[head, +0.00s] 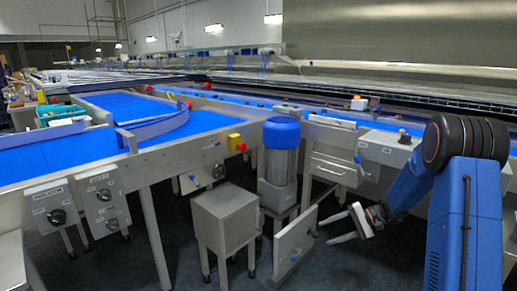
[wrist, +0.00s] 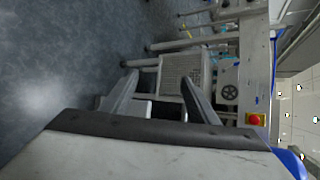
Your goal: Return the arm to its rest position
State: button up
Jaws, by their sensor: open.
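My gripper (head: 338,228) is at the lower right of the head view, below the belt level and over the dark floor. Its two fingers are spread apart with nothing between them. In the wrist view my gripper (wrist: 158,92) also shows open and empty, with the picture turned sideways. My blue arm (head: 410,185) is bent, with the forearm reaching down and to the left from the black joint.
A blue conveyor belt (head: 200,121) on a steel frame runs across the left. A blue-capped cylinder (head: 280,165), a steel box (head: 226,222) and a tilted panel (head: 295,242) stand left of my gripper. A red emergency button (head: 241,146) is on the frame. Floor (head: 345,266) is clear below.

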jog(key=s+a+r+n+g+h, duration=0.1)
jog(key=s+a+r+n+h, duration=0.15)
jog(key=s+r, duration=0.55)
jog(key=s+a+r+n+h, duration=0.1)
jog(key=s+a+r+h, duration=0.3)
jog(key=s, duration=0.8)
jog(key=s+d+r+t+h, duration=0.1)
jog(key=s+d+h, duration=0.1)
jog(key=s, duration=0.5)
jog(key=s+d+r+n+t+h, duration=0.1)
jog(key=s+d+r+t+h, duration=0.1)
jog(key=s, duration=0.5)
jog(key=s+d+r+n+t+h, duration=0.1)
jog(key=s+d+h, duration=0.1)
jog(key=s, duration=0.6)
jog(key=shift+d+r+t, duration=0.3)
jog(key=shift+d, duration=0.25)
